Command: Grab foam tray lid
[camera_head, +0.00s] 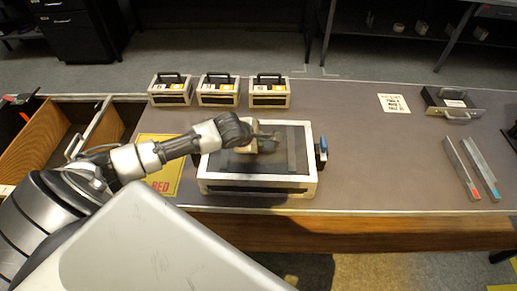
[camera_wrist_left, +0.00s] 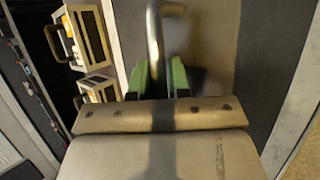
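The foam tray lid (camera_head: 298,150) is a dark grey panel set in the top of a white-framed case (camera_head: 258,187) at the table's front middle. A metal bar handle (camera_wrist_left: 154,35) stands up from it in the left wrist view. My left gripper (camera_head: 268,143) is over the lid in the head view, and its green-padded fingers (camera_wrist_left: 158,80) flank the handle closely in the wrist view. The fingers look shut on the bar, with no clear gap showing. The gripper hides part of the lid. My right gripper is not in view.
Three small white-framed cases (camera_head: 218,91) stand in a row behind. A blue latch (camera_head: 323,148) is on the case's right side. A yellow sign (camera_head: 160,180) lies left. Metal bars (camera_head: 470,170) and a handled tray (camera_head: 452,103) are at the right. The table between is clear.

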